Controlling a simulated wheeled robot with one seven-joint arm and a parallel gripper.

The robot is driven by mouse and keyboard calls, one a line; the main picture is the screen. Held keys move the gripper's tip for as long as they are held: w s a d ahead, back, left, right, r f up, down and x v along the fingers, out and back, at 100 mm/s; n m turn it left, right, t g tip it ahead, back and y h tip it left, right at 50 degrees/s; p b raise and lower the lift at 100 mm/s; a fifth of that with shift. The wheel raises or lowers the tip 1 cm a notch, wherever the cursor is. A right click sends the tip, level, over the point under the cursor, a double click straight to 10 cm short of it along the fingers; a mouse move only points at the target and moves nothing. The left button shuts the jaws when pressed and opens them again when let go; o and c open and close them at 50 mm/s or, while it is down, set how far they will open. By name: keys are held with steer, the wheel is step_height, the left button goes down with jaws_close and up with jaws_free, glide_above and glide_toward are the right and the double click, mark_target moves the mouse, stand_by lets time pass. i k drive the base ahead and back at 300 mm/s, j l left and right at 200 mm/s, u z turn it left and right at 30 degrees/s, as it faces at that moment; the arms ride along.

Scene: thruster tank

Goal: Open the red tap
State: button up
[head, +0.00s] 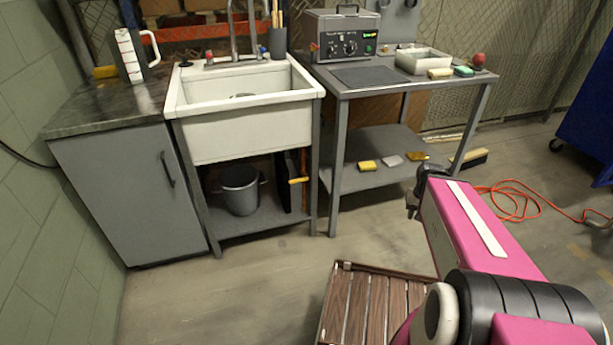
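A small red tap (209,57) sits at the back left rim of the white sink (245,130), left of the tall grey spout (233,35). A blue tap (261,52) sits right of the spout. The red tap is too small to tell how its handle is turned. My gripper (412,203) shows as a dark shape at the end of my pink arm, in front of the metal table and well to the right of the sink. It is apart from the taps. Its fingers are mostly hidden, so its opening does not show.
A dark cup with brushes (277,43) stands right of the taps, and a white jug (131,55) left of the sink. The metal table (400,89) holds a control box (342,37). A slatted wooden platform (375,305) lies on the floor. Floor before the sink is clear.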

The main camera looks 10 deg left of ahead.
mark_target(209, 54)
steer(key=l+u, duration=0.1)
steer(key=u, duration=1.4)
steer(key=k+u, duration=0.1)
steer(key=k+l, duration=0.05)
